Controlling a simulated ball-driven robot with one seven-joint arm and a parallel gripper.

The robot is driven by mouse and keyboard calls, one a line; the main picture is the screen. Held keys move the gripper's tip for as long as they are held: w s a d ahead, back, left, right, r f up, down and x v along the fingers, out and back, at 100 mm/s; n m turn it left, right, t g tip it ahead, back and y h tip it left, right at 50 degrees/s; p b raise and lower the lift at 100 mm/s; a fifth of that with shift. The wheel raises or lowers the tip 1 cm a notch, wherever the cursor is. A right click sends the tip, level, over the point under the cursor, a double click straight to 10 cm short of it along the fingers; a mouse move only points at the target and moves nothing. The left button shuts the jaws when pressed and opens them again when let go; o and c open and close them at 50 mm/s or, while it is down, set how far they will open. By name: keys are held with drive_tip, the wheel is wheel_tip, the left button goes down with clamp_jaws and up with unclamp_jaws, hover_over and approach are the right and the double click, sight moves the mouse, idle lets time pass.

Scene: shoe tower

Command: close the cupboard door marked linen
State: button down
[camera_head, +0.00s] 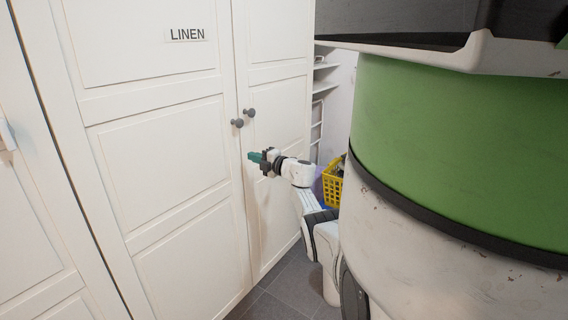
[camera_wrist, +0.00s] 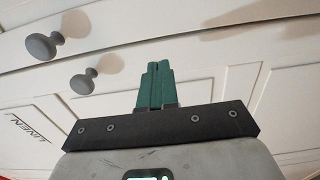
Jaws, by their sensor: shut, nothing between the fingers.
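The white door marked LINEN (camera_head: 150,140) stands left of a second white door, and its label (camera_head: 187,34) is near its top. In the wrist view the label (camera_wrist: 30,128) lies at the left edge. The linen door's grey knob (camera_head: 237,123) sits by the seam; it also shows in the wrist view (camera_wrist: 83,82). The door looks flush or nearly flush with its neighbour; I cannot tell whether it is fully shut. My gripper (camera_head: 251,157) is shut and empty, its green fingers (camera_wrist: 154,75) together, below the knobs near the seam. Contact with the door is unclear.
The neighbouring door (camera_head: 278,120) has its own grey knob (camera_head: 249,113). Another white door (camera_head: 25,190) stands at the far left. A yellow basket (camera_head: 332,186) and white shelves (camera_head: 318,100) are beyond my arm. Grey floor tiles (camera_head: 285,290) show below.

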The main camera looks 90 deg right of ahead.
drive_tip(key=p+v, duration=0.2)
drive_tip(key=v, duration=0.7)
drive_tip(key=shift+s+p, duration=0.3)
